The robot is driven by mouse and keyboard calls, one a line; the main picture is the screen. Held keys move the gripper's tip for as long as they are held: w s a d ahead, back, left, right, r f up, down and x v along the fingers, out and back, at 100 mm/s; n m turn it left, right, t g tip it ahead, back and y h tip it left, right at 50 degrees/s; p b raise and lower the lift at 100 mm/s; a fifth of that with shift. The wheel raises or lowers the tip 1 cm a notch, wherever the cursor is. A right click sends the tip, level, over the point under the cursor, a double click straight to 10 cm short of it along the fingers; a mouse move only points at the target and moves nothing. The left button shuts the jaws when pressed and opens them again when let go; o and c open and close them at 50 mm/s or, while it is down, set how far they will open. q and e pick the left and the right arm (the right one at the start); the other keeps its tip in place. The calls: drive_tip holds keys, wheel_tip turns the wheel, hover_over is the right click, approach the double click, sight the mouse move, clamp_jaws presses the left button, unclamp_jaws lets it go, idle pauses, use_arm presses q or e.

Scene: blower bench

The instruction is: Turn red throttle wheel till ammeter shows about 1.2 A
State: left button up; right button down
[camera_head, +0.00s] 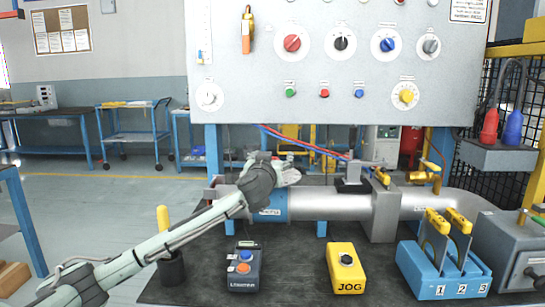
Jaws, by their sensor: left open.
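My left gripper (288,174) is at the end of the arm from the lower left, over the left part of the grey pipe (330,205). It is open; its fingers are small and hard to make out. A blue band with a small label (270,211) is on the pipe just below it. I cannot make out a red throttle wheel; my wrist and gripper cover that spot. A red knob (292,43) is on the upright panel, well above the gripper. I see no ammeter dial that I can read. My right gripper is not in view.
On the dark bench mat (300,287) stand a dark button box (244,270), a yellow JOG box (346,268) and a blue numbered block with yellow-topped levers (440,275). A yellow-handled tool (163,222) stands in a dark holder at left. The panel (250,80) rises behind.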

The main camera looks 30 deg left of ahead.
use_arm(q)
drive_tip(key=c, duration=1.3)
drive_tip(key=shift+c, duration=0.4)
